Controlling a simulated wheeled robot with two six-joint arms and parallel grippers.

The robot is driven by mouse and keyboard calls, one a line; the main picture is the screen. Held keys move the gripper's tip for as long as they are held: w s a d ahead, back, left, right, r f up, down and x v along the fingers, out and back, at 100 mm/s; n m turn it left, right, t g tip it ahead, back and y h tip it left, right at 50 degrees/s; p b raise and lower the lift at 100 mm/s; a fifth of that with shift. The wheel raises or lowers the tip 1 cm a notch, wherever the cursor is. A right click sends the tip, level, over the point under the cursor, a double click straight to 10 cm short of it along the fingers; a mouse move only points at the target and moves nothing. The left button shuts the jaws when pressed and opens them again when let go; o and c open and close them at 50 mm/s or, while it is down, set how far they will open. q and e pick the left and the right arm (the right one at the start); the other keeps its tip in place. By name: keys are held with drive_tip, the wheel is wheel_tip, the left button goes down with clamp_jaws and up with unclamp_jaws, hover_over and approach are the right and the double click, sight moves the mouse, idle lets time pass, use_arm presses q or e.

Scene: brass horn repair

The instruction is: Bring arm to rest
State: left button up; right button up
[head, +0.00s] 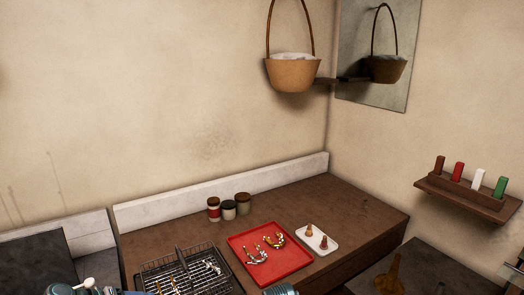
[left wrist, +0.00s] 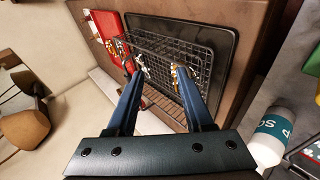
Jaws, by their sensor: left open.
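In the left wrist view my left gripper (left wrist: 155,70) is open, its two blue fingers apart with nothing between the tips. It points toward the black wire basket (left wrist: 203,52), which holds small brass and silver parts. I cannot tell how far above the basket it is. The divided basket (head: 150,268) also shows in the head view at the bottom left of the wooden bench. The left gripper cannot be made out in the head view. My right gripper is in neither view.
A red tray (head: 289,275) with curved brass pieces and a white dish (head: 331,247) sit on the bench (head: 345,205). Several jars (head: 228,209) stand behind. A wall rack (head: 467,196) is at right. A white bottle (left wrist: 268,150) is beside the gripper. The bench's back right is clear.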

use_arm(q)
drive_tip(key=s+d+f+m+g+y+b, duration=0.2)
drive_tip(key=s+d+f+m, duration=0.1)
drive_tip(key=d, duration=0.6)
drive_tip(key=s+d+f+m+g+y+b, duration=0.2)
drive_tip(key=d+f, duration=0.4)
drive_tip(key=d, duration=0.4)
drive_tip(key=s+d+f+m+g+y+b, duration=0.2)
drive_tip(key=s+d+f+m+g+y, duration=0.1)
drive_tip(key=d, duration=0.6)
drive_tip(key=shift+s+d+f+m+g+y, duration=0.25)
drive_tip(key=shift+s+f+m+y, duration=0.35)
drive_tip(key=shift+f+m, duration=0.6)
drive_tip(key=shift+r, duration=0.15)
